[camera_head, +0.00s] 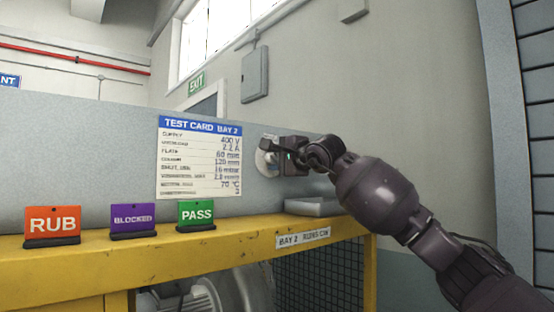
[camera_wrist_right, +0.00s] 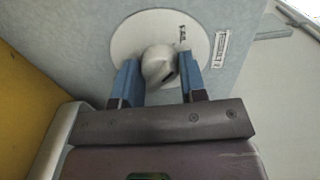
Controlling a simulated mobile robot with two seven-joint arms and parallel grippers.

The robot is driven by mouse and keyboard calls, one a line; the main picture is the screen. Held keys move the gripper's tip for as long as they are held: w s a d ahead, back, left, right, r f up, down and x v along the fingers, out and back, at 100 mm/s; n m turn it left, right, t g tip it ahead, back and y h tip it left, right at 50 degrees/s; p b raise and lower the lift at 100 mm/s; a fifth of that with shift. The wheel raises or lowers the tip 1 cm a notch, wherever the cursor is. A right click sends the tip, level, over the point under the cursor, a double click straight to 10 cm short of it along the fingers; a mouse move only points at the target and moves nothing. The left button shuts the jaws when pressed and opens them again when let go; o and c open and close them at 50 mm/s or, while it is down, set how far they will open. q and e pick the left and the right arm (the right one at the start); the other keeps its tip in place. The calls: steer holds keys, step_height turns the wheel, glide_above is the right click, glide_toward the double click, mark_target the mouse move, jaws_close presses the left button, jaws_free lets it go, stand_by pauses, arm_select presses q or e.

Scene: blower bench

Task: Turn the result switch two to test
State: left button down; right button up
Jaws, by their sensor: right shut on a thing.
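The result switch is a pale knob (camera_wrist_right: 158,66) on a round white plate (camera_wrist_right: 130,35), fixed to the grey panel. In the head view only part of the round plate (camera_head: 264,162) shows, to the right of the test card; my gripper hides the knob there. My right gripper (camera_wrist_right: 160,80) has its two blue fingers on either side of the knob and is shut on it. It also shows in the head view (camera_head: 272,150), up against the panel. The markings on the plate are too small to read. My left gripper is not in view.
The test card (camera_head: 200,158) hangs on the grey panel. Red RUB (camera_head: 52,226), purple BLOCKED (camera_head: 133,222) and green PASS (camera_head: 195,215) signs stand on the yellow bench edge (camera_head: 130,262). A small grey tray (camera_head: 312,207) sits below my right gripper.

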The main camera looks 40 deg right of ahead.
steer(key=shift+m, duration=0.3)
steer(key=shift+c, duration=0.2)
steer(key=m, duration=0.2)
steer(key=shift+f+m, duration=0.1)
steer(key=shift+m, duration=0.2)
steer(key=shift+m+b, duration=0.35)
steer(key=shift+m, duration=2.45)
steer(key=o, duration=0.9)
steer(key=shift+s, duration=0.15)
